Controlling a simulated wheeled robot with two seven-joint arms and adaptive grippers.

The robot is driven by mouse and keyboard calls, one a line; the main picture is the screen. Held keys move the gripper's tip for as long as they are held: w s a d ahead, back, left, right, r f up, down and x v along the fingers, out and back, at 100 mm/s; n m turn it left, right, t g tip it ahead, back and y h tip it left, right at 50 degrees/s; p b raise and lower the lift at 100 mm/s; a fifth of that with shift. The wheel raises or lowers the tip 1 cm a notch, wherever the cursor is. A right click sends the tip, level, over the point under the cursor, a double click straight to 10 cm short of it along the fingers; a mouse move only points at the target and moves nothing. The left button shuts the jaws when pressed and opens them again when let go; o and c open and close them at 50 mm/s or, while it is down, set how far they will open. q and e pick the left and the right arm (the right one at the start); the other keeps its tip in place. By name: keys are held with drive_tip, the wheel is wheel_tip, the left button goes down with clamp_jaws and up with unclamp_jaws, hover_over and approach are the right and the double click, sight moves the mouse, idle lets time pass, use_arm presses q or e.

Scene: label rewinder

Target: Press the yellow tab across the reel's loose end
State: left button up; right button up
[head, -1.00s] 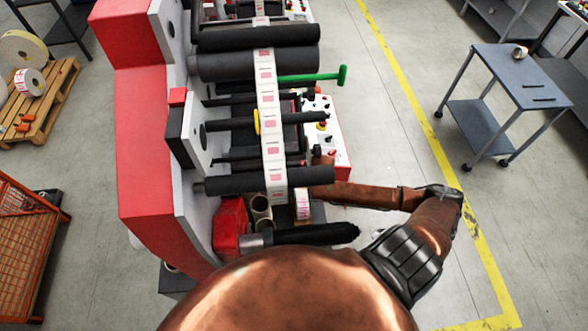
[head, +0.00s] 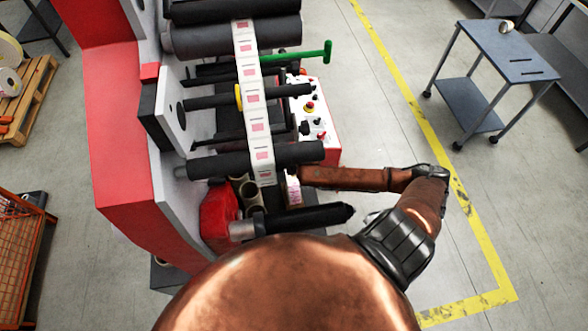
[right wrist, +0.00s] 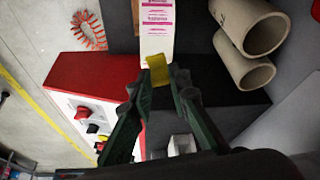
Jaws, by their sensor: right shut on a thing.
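In the right wrist view, my right gripper (right wrist: 159,82) has its green fingertips closed on a small yellow tab (right wrist: 158,66). The tab overlaps the lower end of a white label strip (right wrist: 157,20) with pink print; whether it is pressed down or hovers just above cannot be told. In the head view, a short piece of white strip (head: 293,190) hangs beside my right forearm's end, under the front roller. The right gripper's fingers are hidden there. The reel's full roll cannot be made out. My left gripper is not in view.
The label web (head: 249,75) runs over several dark rollers. A black shaft (head: 300,218) juts out below the front roller (head: 250,160). A control panel (head: 313,110) and green handle (head: 305,55) stand to the right. Cardboard cores (right wrist: 250,25) lie close to the strip.

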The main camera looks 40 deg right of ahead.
drive_tip(key=shift+f+b, duration=0.7)
drive_tip(key=shift+f, duration=0.05)
drive_tip(key=shift+f+b, duration=0.3)
drive_tip(key=shift+f, duration=0.85)
drive_tip(key=shift+s+f, duration=0.15)
drive_tip(key=shift+f, duration=0.35)
drive_tip(key=shift+c, duration=0.6)
drive_tip(key=o, duration=0.8)
drive_tip(key=shift+o, duration=0.5)
drive_tip(key=shift+r, duration=0.15)
drive_tip(key=v, duration=1.1)
drive_tip(key=shift+r, duration=0.35)
